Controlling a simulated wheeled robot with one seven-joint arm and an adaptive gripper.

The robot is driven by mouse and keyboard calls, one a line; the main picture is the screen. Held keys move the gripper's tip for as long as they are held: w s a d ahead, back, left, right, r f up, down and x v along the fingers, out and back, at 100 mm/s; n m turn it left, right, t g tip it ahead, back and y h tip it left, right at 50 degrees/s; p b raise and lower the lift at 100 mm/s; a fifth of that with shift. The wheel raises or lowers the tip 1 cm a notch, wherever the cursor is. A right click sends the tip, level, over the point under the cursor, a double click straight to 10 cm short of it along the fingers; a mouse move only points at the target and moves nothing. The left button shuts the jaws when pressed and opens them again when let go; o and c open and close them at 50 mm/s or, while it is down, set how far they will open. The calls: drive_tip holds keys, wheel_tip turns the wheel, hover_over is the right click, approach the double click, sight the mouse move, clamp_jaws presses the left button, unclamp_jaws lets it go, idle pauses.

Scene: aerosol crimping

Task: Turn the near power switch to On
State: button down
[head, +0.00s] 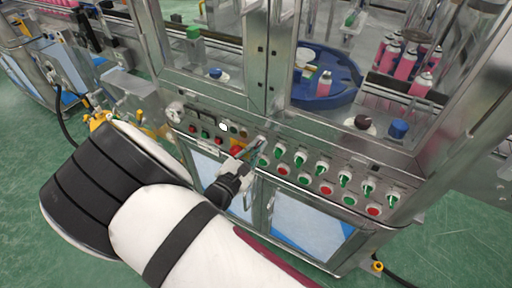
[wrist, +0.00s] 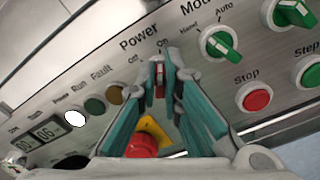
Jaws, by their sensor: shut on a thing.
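The near power switch (wrist: 160,80) is a small red knob under the label Power in the wrist view, with Off printed to its upper left and On just above it. Its red handle lies between the two teal-padded fingers of my gripper (wrist: 164,72), which is closed on it. The handle's long side runs nearly up and down in the picture, roughly in line with the On mark. In the head view my gripper (head: 258,144) reaches the front control panel (head: 285,151), and its fingers hide the switch there.
A red emergency stop button (wrist: 142,146) on a yellow plate lies just below the fingers. A green Mode selector (wrist: 220,44) and a red Stop button (wrist: 254,97) are to the right. Indicator lamps (wrist: 95,105) are to the left. Glass doors rise above the panel.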

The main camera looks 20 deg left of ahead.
drive_tip(key=shift+f, duration=0.1)
idle(0.3)
drive_tip(key=c, duration=1.7)
unclamp_jaws()
drive_tip(key=shift+s, duration=0.1)
drive_tip(key=s, duration=0.7)
drive_tip(key=shift+s+a, duration=0.2)
drive_tip(key=shift+a, duration=0.1)
